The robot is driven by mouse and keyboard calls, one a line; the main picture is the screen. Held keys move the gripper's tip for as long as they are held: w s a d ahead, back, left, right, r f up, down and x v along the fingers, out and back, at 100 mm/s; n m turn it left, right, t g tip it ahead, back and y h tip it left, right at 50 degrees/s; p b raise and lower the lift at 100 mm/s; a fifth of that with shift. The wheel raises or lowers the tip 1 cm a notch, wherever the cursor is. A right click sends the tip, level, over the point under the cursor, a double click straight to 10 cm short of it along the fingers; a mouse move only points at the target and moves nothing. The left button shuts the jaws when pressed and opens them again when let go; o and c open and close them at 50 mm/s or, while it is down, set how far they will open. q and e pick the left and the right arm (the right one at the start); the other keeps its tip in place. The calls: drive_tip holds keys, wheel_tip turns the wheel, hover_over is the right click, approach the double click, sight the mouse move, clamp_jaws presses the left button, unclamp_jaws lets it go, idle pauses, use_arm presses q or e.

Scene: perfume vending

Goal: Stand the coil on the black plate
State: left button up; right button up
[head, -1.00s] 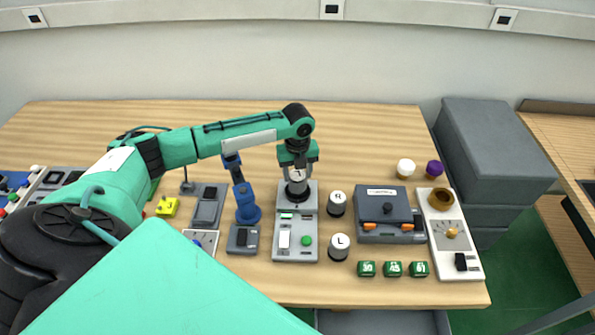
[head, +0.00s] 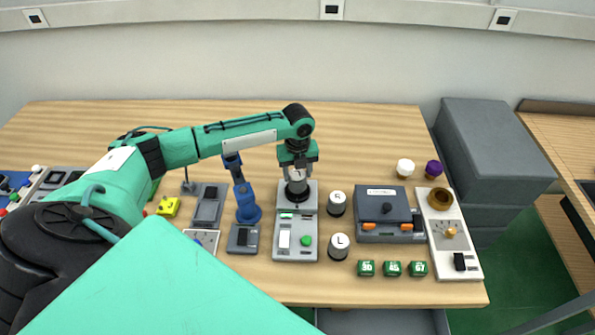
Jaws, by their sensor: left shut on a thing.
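My left gripper (head: 298,160) points down over the grey device (head: 296,254) in the head view. It is shut on a white-topped cylinder (head: 296,176), whose letter is too small to read surely. This cylinder is upright at the round black plate (head: 297,196) on the back part of the device. I cannot tell whether its base touches the plate. A similar cylinder marked L (head: 339,247), perhaps the coil, stands on the table right of the device. Another lettered cylinder (head: 337,203) stands behind it. My right gripper is not in view.
A dark grey box (head: 384,205) with orange latches stands to the right, with several green cubes (head: 393,268) before it. A blue arm-like object (head: 246,200) stands close left of the device. The back of the table is clear.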

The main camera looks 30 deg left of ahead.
use_arm(q)
drive_tip(key=shift+p, duration=0.35)
drive_tip(key=shift+f, duration=0.25)
idle(0.7)
drive_tip(key=shift+f, duration=0.45)
idle(0.4)
drive_tip(key=o, duration=1.4)
drive_tip(key=shift+o, duration=0.2)
wheel_tip(320, 180, up, 3)
drive_tip(key=p, duration=0.3)
drive_tip(key=shift+r, duration=0.2)
wheel_tip(320, 180, up, 4)
drive_tip(key=p, duration=0.3)
drive_tip(key=shift+f+p, duration=0.15)
drive_tip(key=shift+p, duration=0.15)
